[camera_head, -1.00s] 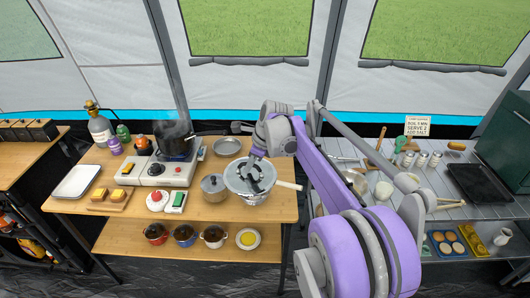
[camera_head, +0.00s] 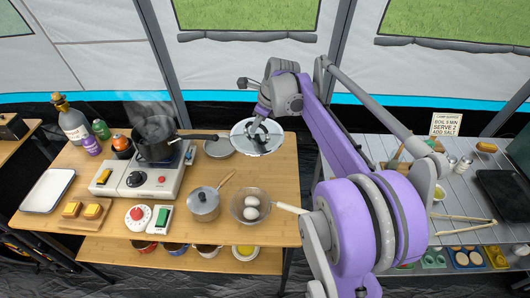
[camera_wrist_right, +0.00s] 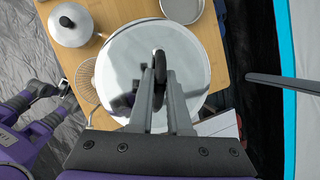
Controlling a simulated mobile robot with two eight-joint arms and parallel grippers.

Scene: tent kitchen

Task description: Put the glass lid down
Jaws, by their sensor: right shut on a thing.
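The glass lid (camera_head: 243,148) is a round, pale, shiny disc with a dark knob. My right gripper (camera_head: 262,131) is shut on the knob and holds the lid roughly level near the table's back right corner. In the wrist view the right gripper (camera_wrist_right: 160,75) stands over the middle of the lid (camera_wrist_right: 198,48), with the knob between its fingers. The lid's height above the wooden table (camera_head: 285,178) is hard to judge. My left gripper does not show clearly in either view.
A strainer (camera_head: 237,213) with two white eggs lies in front of the lid. A lidded pot (camera_head: 204,206) stands left of it. A shallow pan (camera_head: 218,150) is just left of the lid. A steaming dark pot (camera_head: 153,146) sits on the stove (camera_head: 115,186). Bare wood shows between lid and strainer.

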